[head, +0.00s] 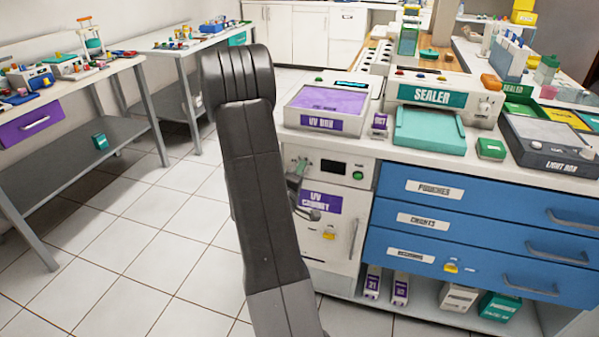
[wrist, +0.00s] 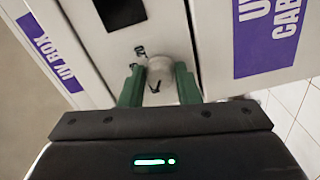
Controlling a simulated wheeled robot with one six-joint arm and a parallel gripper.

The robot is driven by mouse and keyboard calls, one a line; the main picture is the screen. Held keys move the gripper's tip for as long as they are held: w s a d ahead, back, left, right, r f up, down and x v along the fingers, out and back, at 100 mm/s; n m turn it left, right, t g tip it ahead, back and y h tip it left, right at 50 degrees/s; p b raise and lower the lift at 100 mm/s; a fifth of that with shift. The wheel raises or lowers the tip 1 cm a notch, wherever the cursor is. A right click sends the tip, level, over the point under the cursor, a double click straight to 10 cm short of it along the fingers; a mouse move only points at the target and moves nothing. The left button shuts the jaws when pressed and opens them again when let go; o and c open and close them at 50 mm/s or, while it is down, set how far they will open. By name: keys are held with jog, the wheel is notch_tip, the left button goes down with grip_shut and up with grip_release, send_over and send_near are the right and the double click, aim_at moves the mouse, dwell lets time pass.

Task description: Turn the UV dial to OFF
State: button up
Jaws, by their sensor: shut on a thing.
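The UV dial (wrist: 161,88) is a short grey round knob on the pale front panel of the UV cabinet (head: 338,220). My gripper (wrist: 160,80) is shut on it, with one green finger on each side of the knob. Small dark marks show on the panel beside the dial, but I cannot read them or tell the dial's setting. In the head view my gripper (head: 297,172) is at the upper left of the cabinet front, and the dial is hidden there by my gripper and arm.
A dark display (head: 333,166) and a green button (head: 357,175) are right of my gripper. The purple-lidded UV box (head: 327,99) stands on the counter above. Blue drawers (head: 470,215) are to the right. Open tiled floor (head: 150,250) is to the left.

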dwell(0.4)
jog(key=o, duration=1)
jog(key=shift+c, duration=0.2)
jog(key=v, duration=1.4)
jog(key=shift+w, duration=0.1)
jog(key=x, duration=1.3)
jog(key=shift+w+d, duration=0.15)
jog(key=shift+w, duration=0.25)
